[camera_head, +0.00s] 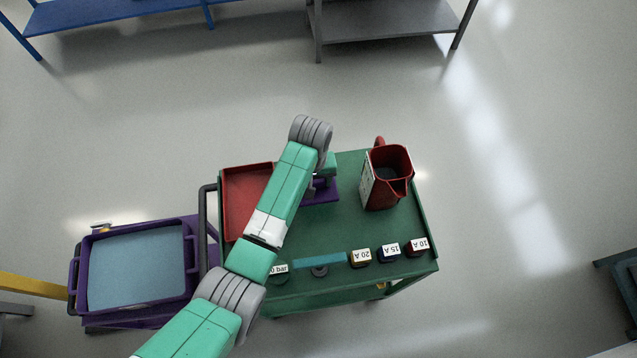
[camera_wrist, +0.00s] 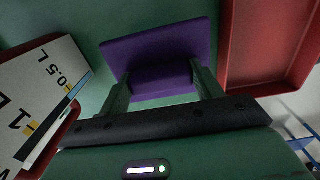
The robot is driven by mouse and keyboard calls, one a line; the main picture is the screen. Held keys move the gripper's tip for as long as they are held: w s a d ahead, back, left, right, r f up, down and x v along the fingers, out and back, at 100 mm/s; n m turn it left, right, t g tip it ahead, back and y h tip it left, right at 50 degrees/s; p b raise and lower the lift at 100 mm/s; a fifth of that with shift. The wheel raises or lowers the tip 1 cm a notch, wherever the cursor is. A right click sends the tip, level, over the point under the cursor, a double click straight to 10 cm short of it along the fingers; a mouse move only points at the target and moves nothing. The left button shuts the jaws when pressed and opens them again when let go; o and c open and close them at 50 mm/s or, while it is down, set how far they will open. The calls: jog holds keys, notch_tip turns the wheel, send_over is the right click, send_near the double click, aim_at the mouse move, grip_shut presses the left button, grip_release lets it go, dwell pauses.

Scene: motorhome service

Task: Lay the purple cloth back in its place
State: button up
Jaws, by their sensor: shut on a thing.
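The purple cloth (camera_head: 322,194) looks like a folded, flat pad at the middle back of the green cart top (camera_head: 330,235). In the wrist view the cloth (camera_wrist: 165,45) lies between the two fingers of my gripper (camera_wrist: 162,78), which is shut on its near part. In the head view my gripper (camera_head: 320,184) is partly hidden by my own arm, above the green top between the red tray and the red jug. I cannot tell whether the cloth touches the top or hangs just above it.
A red tray (camera_head: 238,222) is left of the cloth, partly behind my arm. A red jug (camera_head: 388,180) stands to its right.

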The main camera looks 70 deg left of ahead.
jog(key=shift+w+f+b, duration=0.1)
jog(key=shift+f+b, duration=0.35)
jog(key=shift+f, duration=2)
jog(key=o, duration=1.3)
jog(key=shift+r, duration=0.1)
notch_tip(320, 180, up, 12)
jog(key=shift+r+p, duration=0.1)
jog(key=shift+p, duration=0.9)
